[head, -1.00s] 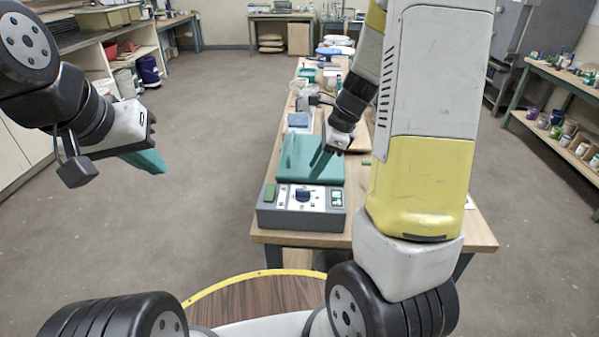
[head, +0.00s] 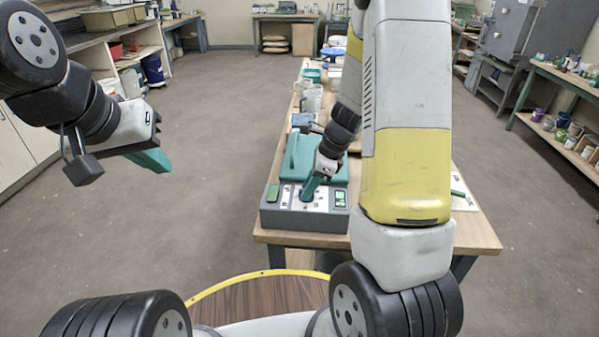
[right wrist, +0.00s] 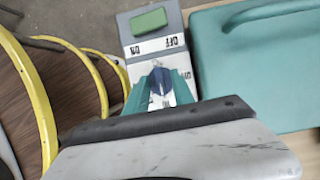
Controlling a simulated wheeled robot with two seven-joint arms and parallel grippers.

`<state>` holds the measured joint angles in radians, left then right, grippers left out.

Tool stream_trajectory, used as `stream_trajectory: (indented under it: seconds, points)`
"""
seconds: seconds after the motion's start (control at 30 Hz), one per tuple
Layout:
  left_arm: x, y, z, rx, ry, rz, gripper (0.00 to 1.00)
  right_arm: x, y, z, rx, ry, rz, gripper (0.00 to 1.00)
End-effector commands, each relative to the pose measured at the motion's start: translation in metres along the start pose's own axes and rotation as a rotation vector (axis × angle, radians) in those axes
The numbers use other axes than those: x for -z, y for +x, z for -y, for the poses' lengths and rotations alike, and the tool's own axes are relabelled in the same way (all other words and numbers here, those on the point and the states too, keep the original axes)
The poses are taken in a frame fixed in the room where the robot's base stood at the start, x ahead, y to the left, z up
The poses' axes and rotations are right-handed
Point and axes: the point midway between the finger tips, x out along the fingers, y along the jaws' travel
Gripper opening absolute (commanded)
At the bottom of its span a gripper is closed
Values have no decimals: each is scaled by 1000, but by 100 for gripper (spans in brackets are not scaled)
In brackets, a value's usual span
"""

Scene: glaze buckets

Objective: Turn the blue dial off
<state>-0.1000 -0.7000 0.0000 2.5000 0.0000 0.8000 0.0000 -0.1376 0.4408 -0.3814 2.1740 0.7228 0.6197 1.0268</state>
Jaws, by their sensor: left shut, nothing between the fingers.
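The blue dial (right wrist: 160,80) shows in the right wrist view between the two teal fingers of my right gripper (right wrist: 158,92). The fingers stand apart on either side of the dial; pale panel shows around it. ON and OFF marks are printed on the panel beyond it; I cannot tell exactly where the dial points. In the head view my right gripper (head: 309,188) reaches down to the panel of the grey control box (head: 300,221) and hides the dial. My left gripper (head: 152,160) is shut and empty, over the floor at left.
The box has a green switch (head: 273,193) at left and a green display (head: 340,198) at right. A teal lid (head: 297,158) with a handle lies behind the panel. The wooden table (head: 470,222) extends back with jars. The floor at left is clear.

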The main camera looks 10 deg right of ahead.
Motion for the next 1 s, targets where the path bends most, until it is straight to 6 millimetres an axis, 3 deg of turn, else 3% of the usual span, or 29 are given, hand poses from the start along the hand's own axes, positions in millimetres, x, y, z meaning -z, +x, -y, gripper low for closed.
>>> stream_trajectory:
  seconds: [0.03, 0.13, 0.57, 1.0]
  points:
    - [0, 0, 0, 0, 0, 0, 0, 0, 0, 0, 0, 0, 0, 17]
    - [0, 0, 0, 0, 0, 0, 0, 0, 0, 0, 0, 0, 0, 0]
    - [0, 0, 0, 0, 0, 0, 0, 0, 0, 1, -15, -34, 1, 0]
    - [0, 0, 0, 0, 0, 0, 0, 0, 0, 3, -135, -328, 1, 0]
